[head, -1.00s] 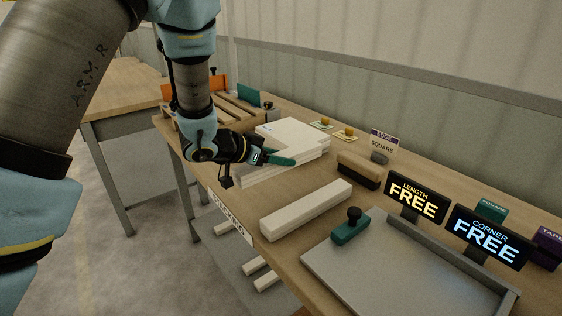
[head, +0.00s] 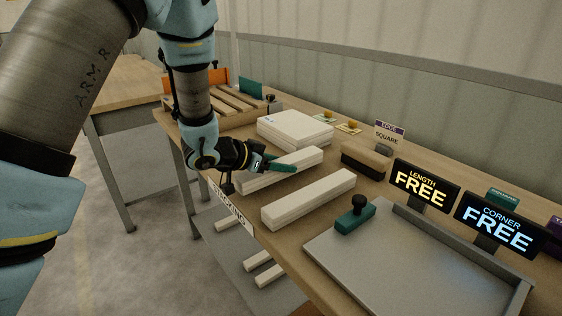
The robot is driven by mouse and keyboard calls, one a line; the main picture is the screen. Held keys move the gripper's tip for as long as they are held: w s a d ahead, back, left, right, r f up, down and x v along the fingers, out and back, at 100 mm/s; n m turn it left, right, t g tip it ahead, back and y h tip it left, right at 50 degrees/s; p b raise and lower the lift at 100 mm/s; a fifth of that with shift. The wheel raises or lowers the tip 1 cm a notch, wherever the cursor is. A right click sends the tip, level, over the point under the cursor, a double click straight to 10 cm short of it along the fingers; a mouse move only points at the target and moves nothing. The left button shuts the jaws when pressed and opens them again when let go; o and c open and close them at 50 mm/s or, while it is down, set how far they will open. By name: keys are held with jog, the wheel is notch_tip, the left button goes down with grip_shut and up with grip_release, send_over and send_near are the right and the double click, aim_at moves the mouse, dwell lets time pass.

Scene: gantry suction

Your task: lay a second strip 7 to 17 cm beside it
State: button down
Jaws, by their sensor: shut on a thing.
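A long white strip (head: 307,159) lies along my gripper (head: 281,167), whose green fingers are shut on it. The strip is roughly level; I cannot tell if its underside touches the table. A second long white strip (head: 309,200), with layered edges, lies on the wooden table nearer the viewer. The two strips run nearly parallel with a band of bare table between them. A white stack of flat slabs (head: 294,129) stands behind the held strip. My gripper's wrist hides part of the held strip's left end.
A brown block (head: 366,160) stands right of the held strip. A grey tray (head: 420,270) with a green knobbed block (head: 354,219) is at front right, beside signs reading FREE (head: 420,187). A slatted wooden rack (head: 225,108) is at back left.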

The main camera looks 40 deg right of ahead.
jog(key=shift+f+b, duration=0.45)
jog(key=shift+f, duration=0.35)
dwell(0.5)
jog(key=shift+c, duration=0.7)
grip_release()
